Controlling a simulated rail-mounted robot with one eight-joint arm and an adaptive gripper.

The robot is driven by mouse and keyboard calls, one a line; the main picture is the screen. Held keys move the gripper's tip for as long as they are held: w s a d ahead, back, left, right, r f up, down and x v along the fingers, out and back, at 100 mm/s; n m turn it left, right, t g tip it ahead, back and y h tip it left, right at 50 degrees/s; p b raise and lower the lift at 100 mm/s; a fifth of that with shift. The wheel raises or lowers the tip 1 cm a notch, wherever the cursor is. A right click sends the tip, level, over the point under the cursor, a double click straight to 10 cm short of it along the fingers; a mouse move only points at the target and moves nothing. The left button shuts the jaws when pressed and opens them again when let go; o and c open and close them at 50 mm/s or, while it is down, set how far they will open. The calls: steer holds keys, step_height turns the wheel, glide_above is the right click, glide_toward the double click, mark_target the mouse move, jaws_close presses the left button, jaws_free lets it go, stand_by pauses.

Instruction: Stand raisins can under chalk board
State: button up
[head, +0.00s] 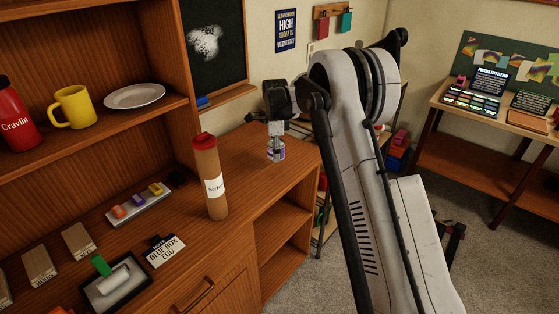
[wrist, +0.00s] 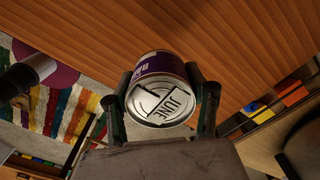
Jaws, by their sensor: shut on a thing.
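The raisins can (head: 276,151), small with a purple and white label, is at the back right of the wooden cabinet top, to the right of the chalk board. In the wrist view the can (wrist: 160,97) shows its silver lid, marked "JUNE", and part of its label. My gripper (head: 276,140) is shut on the can from above, a finger on each side. I cannot tell whether its base touches the wood. The dark chalk board (head: 227,45), with a white smudge, hangs on the wall above the cabinet top, partly hidden by the shelf unit.
A tall brown bottle with a red cap (head: 210,180) stands on the cabinet top (head: 255,180), left of the can. A tray of coloured blocks (head: 138,205) and a small sign (head: 164,251) lie farther left. Bare wood lies between bottle and can.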

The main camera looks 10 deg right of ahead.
mark_target(279, 166)
steer(key=shift+w+d+f, duration=0.1)
steer(key=shift+d+f, duration=0.5)
steer(key=shift+d, duration=0.2)
steer(key=shift+f, duration=1.85)
steer(key=shift+f, duration=0.2)
steer(key=o, duration=1.4)
steer(key=shift+c, duration=0.2)
steer(key=shift+r, duration=0.15)
